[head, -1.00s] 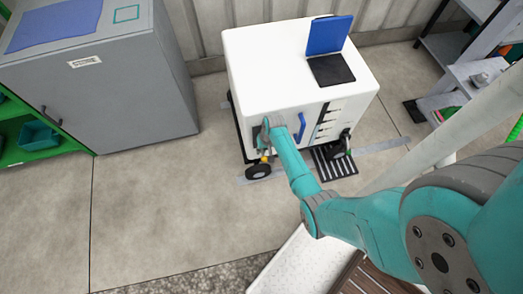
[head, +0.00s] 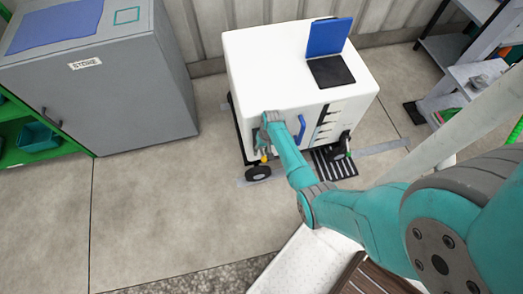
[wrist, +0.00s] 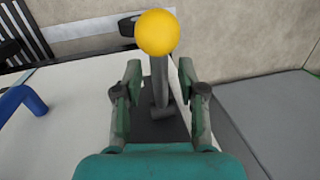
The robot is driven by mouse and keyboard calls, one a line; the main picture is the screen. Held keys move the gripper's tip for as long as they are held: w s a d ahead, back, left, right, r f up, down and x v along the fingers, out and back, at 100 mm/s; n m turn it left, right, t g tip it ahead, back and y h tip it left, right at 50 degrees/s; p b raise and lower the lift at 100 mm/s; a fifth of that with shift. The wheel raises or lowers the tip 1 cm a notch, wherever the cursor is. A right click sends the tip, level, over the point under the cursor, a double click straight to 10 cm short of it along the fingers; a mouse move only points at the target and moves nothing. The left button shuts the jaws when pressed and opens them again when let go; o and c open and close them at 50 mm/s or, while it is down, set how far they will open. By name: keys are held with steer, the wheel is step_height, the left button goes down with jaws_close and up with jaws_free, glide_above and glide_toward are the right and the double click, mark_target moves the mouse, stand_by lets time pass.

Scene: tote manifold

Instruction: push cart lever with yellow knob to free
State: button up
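The white cart (head: 270,70) stands near the back wall. Its lever shows in the wrist view as a grey stem (wrist: 160,82) topped by a yellow knob (wrist: 157,32). The knob is a small yellow spot in the head view (head: 264,158), low at the cart's near left corner, just above a black wheel. My gripper (wrist: 159,72) is open, with one finger on each side of the stem. Gaps show between both fingers and the stem, and the knob lies beyond the fingertips. In the head view my wrist hides much of the lever.
A blue handle (head: 301,128) is on the cart's front, right of my gripper. A black striped floor plate (head: 333,164) lies by the cart's right wheel. A grey cabinet (head: 130,110) stands left of the cart. Bare floor (head: 170,215) is clear in front.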

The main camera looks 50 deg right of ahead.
step_height(320, 180, up, 12)
steer(key=d, duration=0.2)
steer(key=shift+s, duration=0.4)
steer(key=shift+d+f, duration=0.1)
